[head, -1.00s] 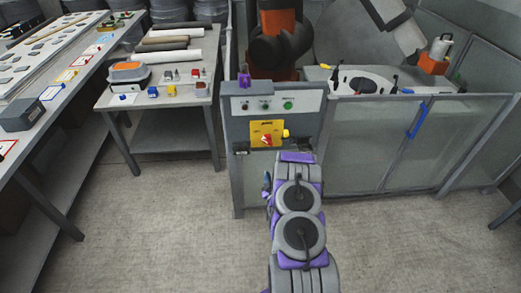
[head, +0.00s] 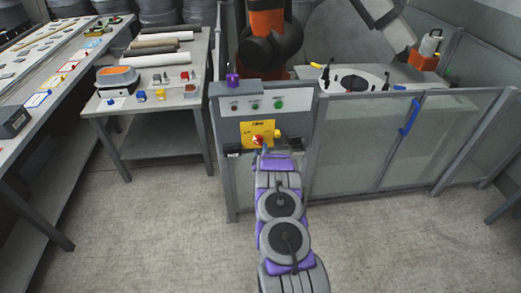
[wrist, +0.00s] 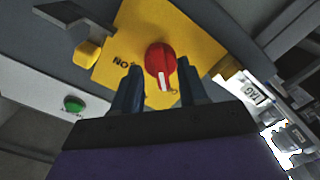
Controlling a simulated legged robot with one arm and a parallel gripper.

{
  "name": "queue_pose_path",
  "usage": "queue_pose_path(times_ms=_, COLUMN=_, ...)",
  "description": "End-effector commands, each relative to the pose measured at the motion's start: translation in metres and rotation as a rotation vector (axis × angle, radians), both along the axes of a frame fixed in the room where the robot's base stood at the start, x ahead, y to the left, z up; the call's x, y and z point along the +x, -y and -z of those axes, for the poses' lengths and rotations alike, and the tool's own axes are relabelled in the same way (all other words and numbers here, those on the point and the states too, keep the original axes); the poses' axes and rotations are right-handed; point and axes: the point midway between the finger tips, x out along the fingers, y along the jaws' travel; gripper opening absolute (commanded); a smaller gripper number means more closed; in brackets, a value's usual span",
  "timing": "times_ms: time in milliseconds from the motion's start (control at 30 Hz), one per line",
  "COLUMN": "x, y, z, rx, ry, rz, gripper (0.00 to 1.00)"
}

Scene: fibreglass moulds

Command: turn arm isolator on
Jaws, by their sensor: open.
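The arm isolator is a red rotary knob (wrist: 161,62) with a white pointer mark, on a yellow plate (wrist: 128,52). The wrist view appears turned over, with the letters "ON" upside down left of the knob. The white mark points toward my gripper in that view. My gripper (wrist: 156,78) is open, its two dark fingers on either side of the knob's lower part. I cannot tell whether they touch it.
A yellow part (wrist: 86,54) sticks out beside the plate. A green button (wrist: 73,104) is on the pale panel (head: 240,105) above the plate. Glass fence panels (head: 360,145) stand at right, a table (head: 150,105) at left. Open floor lies in front.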

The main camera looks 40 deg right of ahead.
Motion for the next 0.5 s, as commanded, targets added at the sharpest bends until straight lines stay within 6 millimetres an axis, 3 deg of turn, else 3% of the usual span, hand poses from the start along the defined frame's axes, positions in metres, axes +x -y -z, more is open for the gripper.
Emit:
queue_pose_path(times_ms=200, x=0.014, y=0.006, z=-0.003, rx=-0.006, ry=0.004, rz=0.0, gripper=0.43)
queue_pose_path(times_ms=500, x=0.016, y=0.009, z=-0.002, rx=-0.001, ry=0.002, rz=0.0, gripper=0.43)
